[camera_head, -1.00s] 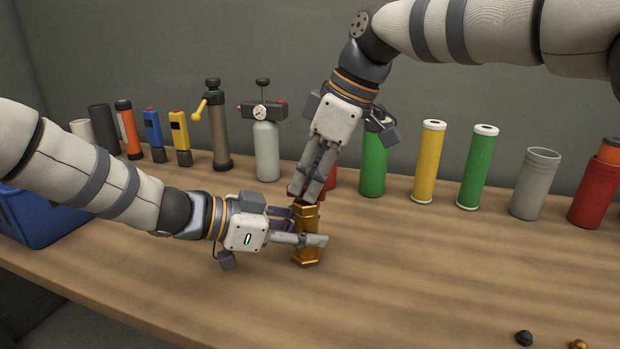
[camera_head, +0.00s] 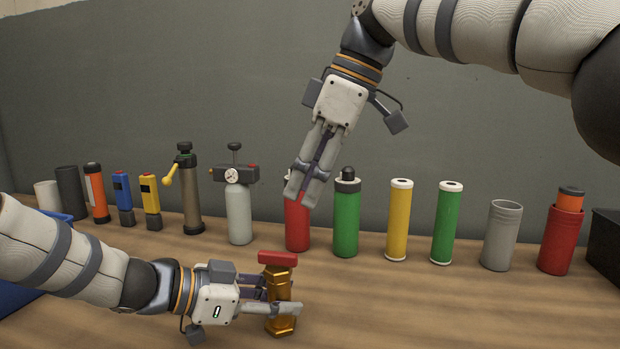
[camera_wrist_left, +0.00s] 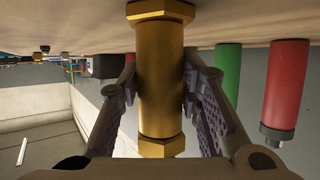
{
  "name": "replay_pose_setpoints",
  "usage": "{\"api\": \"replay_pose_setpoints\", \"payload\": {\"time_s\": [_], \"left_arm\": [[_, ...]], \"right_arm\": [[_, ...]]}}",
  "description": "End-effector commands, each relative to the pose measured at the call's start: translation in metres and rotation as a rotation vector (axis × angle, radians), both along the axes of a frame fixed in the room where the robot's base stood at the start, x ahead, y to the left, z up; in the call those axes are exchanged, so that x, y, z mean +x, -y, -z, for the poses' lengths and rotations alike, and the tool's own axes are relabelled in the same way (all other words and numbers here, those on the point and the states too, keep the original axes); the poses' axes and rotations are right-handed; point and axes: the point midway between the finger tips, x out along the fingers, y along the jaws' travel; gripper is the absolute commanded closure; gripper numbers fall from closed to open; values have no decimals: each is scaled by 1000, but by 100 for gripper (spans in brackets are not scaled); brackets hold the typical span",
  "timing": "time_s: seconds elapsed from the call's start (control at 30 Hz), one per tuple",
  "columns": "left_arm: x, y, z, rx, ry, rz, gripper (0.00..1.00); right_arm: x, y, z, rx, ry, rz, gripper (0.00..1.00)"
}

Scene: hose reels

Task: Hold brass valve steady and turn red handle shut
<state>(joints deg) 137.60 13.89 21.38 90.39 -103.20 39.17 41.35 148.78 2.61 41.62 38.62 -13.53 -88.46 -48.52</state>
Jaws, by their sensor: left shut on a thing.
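The brass valve (camera_head: 279,287) stands upright on the wooden table, with the red handle (camera_head: 278,259) lying across its top. My left gripper (camera_head: 272,297) is shut on the valve's body from the left. In the left wrist view the brass valve (camera_wrist_left: 160,75) shows upside down between the two fingers, and the red handle is out of that view. My right gripper (camera_head: 306,192) hangs in the air above and a little right of the handle, apart from it. Its fingers are close together, and I see nothing clearly held in it; a red cylinder stands behind its tips.
A row of cylinders, pumps and tools stands along the back, including the red cylinder (camera_head: 297,226), a green bottle (camera_head: 347,215) and a yellow cylinder (camera_head: 398,220). A blue bin (camera_head: 20,293) is at the left. The table right of the valve is clear.

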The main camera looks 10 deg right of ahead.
Motion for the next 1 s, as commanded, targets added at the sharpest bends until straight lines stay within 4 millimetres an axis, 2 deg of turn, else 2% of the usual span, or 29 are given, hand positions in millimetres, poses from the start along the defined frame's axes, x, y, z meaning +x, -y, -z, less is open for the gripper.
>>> {"api": "replay_pose_setpoints", "payload": {"time_s": [0.4, 0.43, 0.5, 0.83, 0.93, 1.0], "left_arm": [[0, 0, 0, 0, -1, 0, 100], [0, 0, 0, 0, -1, 0, 61], [0, 0, 0, 0, -1, 0, 45], [-1, -2, -1, 0, 0, 0, 45], [-5, -16, -8, 0, 2, -1, 45], [-11, -32, -15, 1, 3, -2, 45]], "right_arm": [[-1, 2, -5, 0, -1, -1, 68], [-1, 2, -5, 0, -1, -1, 68], [-1, 2, -5, 0, 0, -1, 68], [-1, 2, -5, 0, 0, 0, 68], [-1, 2, -5, 0, 0, 0, 68], [-1, 2, -5, 0, 0, 0, 68]]}}
